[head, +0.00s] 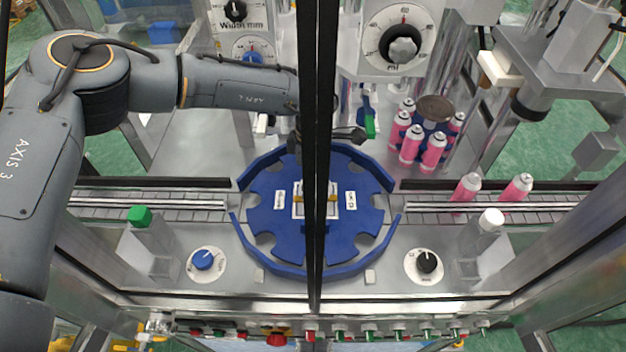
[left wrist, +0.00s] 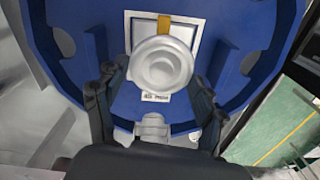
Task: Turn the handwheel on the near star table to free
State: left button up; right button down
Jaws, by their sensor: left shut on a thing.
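The near star table (head: 270,212) is a blue notched disc in the middle of the head view, with a white square plate and yellow marks at its centre. In the left wrist view its blue surface (left wrist: 100,25) lies behind a round, pale handwheel (left wrist: 162,65). My left gripper (left wrist: 160,77) has one dark finger on each side of the handwheel and is shut on it. In the head view my left arm (head: 235,82) reaches in from the left, and a dark post hides most of its gripper and the table's centre. My right gripper is not in view.
The dark vertical post (head: 315,120) crosses the head view. Several pink cans (head: 432,152) stand around a second turntable at the back right, and two pink cans (head: 514,188) stand by the right conveyor (head: 560,204). Dial panels (head: 398,40) stand behind.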

pick_arm(q)
jog(key=n+b, duration=0.2)
jog(key=b, duration=0.1)
jog(key=n+b, duration=0.2)
jog(key=b, duration=0.1)
jog(key=n+b, duration=0.2)
jog(key=b, duration=0.1)
jog(key=shift+s+f+n, duration=0.15)
jog(key=shift+f+n, duration=0.15)
jog(key=shift+r+n+b, duration=0.25)
jog(key=shift+n+b, duration=0.85)
jog(key=shift+b, duration=0.25)
jog(key=o, duration=1.2)
jog(key=shift+c, duration=0.2)
